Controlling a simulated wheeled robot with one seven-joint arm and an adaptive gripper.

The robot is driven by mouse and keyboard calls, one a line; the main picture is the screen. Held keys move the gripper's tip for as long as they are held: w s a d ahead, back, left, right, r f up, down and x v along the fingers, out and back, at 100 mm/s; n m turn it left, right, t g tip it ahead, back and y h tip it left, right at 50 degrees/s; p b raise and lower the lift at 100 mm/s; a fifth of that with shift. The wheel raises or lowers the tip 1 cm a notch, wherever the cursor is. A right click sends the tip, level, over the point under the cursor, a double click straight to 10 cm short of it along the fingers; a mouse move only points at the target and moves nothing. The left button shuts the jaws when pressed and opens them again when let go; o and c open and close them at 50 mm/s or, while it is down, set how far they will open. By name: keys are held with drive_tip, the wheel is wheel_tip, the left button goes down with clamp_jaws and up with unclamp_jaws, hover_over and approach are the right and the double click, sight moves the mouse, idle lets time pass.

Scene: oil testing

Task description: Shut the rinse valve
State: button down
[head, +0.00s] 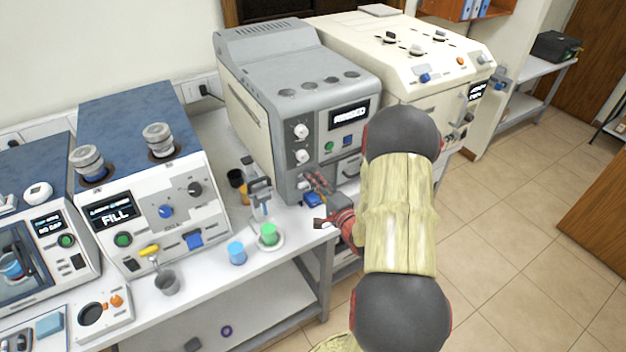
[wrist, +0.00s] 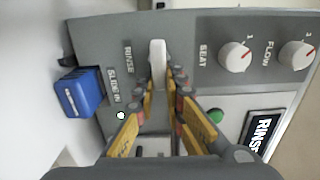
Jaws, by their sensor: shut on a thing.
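The rinse valve's white handle (wrist: 157,54) stands beside the RINSE label on the front of the grey machine (head: 264,122). In the wrist view my gripper (wrist: 162,82) has its fingers closed around the handle, one on each side.
A blue block (wrist: 79,93) projects beside the SLIDE IN label.

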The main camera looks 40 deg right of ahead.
drive_tip(key=shift+f, duration=0.1)
drive_tip(key=c, duration=1.8)
unclamp_jaws()
drive_tip(key=shift+c, duration=0.2)
drive_tip(key=v, duration=1.2)
